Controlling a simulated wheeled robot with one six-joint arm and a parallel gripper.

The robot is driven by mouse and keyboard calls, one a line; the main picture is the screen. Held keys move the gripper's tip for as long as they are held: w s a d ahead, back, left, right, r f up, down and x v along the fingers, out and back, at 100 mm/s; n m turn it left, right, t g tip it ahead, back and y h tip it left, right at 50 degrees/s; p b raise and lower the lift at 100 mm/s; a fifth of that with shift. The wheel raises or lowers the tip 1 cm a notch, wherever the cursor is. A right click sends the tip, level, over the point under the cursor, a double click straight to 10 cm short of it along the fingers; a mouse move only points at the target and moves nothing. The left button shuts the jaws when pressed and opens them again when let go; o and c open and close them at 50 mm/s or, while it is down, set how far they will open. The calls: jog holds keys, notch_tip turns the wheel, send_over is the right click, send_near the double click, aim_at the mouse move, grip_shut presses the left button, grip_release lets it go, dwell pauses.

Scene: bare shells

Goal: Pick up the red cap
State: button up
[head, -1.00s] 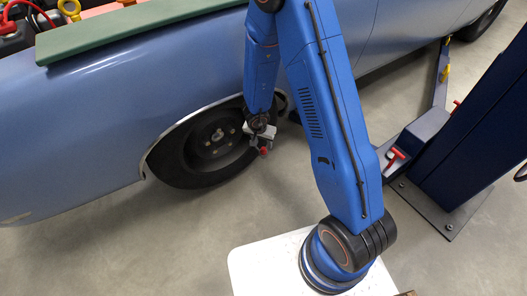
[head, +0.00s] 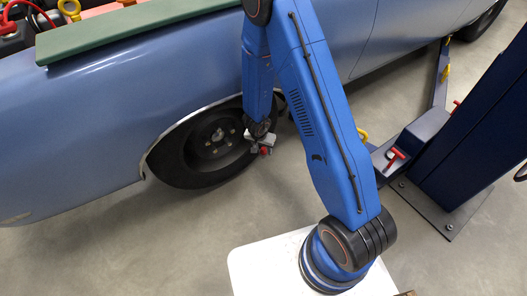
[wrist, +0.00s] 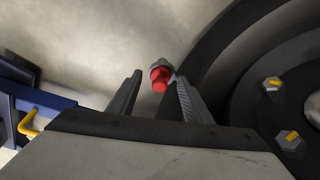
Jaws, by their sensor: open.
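The red cap (wrist: 160,79) shows in the wrist view just beyond and between my fingertips, nearer the right finger. It sits on a small grey piece beside the tyre. In the head view the red cap (head: 264,151) is a small red spot just below my gripper (head: 262,142), at the right edge of the wheel. In the wrist view my gripper (wrist: 158,84) is open, its two fingers apart with nothing clearly held. Whether the fingers reach around the cap is hard to tell.
The car wheel (head: 205,150) with its lug nuts (wrist: 291,136) is close on the right in the wrist view. The blue car body (head: 130,110) rises above. A dark blue lift post (head: 480,120) stands at right. Grey floor (head: 130,240) is clear below the car.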

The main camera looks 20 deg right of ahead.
jog(key=shift+c, duration=0.3)
grip_shut()
jog(key=shift+r, duration=0.1)
